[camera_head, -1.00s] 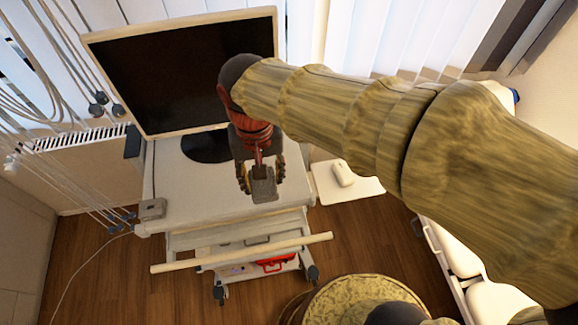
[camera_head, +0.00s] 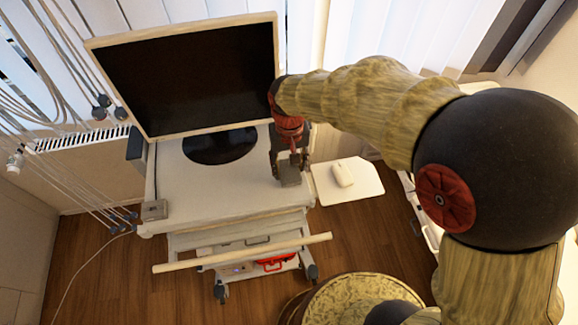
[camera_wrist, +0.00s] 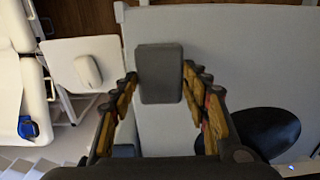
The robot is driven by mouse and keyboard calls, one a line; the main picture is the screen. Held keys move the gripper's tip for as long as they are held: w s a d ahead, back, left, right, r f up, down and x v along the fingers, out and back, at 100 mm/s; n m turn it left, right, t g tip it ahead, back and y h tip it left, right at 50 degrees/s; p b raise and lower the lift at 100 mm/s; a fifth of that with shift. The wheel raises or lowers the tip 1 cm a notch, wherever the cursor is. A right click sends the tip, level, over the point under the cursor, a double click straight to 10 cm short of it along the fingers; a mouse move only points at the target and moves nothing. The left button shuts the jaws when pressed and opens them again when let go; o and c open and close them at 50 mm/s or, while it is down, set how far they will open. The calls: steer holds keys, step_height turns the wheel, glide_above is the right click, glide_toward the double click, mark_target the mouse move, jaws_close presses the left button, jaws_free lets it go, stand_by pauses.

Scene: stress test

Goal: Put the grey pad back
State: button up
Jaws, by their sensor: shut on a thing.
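The grey pad (camera_head: 290,174) is a small dark grey block with rounded corners. My gripper (camera_head: 289,163) is shut on it near the right edge of the white cart top (camera_head: 225,190). In the wrist view the pad (camera_wrist: 160,85) sits between the two fingertips (camera_wrist: 160,70), with the pale cart top behind it. I cannot tell whether the pad touches the cart top or hangs just above it.
A monitor (camera_head: 190,75) on a dark round base (camera_head: 220,146) stands at the cart's back. A small grey box (camera_head: 154,210) sits at its front left corner. A mouse (camera_head: 342,174) lies on a side shelf (camera_head: 365,184) to the right. The cart's front middle is clear.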

mark_target(289, 169)
steer(key=shift+a+f, duration=0.1)
steer(key=shift+f, duration=0.5)
steer(key=o, duration=0.9)
steer(key=shift+o, duration=0.5)
step_height(289, 169, up, 12)
steer(key=shift+b, duration=0.35)
steer(key=s+d+r+m+t, duration=0.1)
steer(key=s+d+r+t, duration=0.1)
steer(key=s+d+r, duration=0.2)
steer(key=s+d+r+m+t, duration=0.1)
steer(key=s+d+r+t, duration=0.2)
steer(key=s+d, duration=0.7)
steer(key=d+r, duration=0.1)
steer(key=d, duration=0.6)
steer(key=shift+s+d+m+t, duration=0.2)
steer(key=shift+s+m+t, duration=0.1)
steer(key=shift+m, duration=0.1)
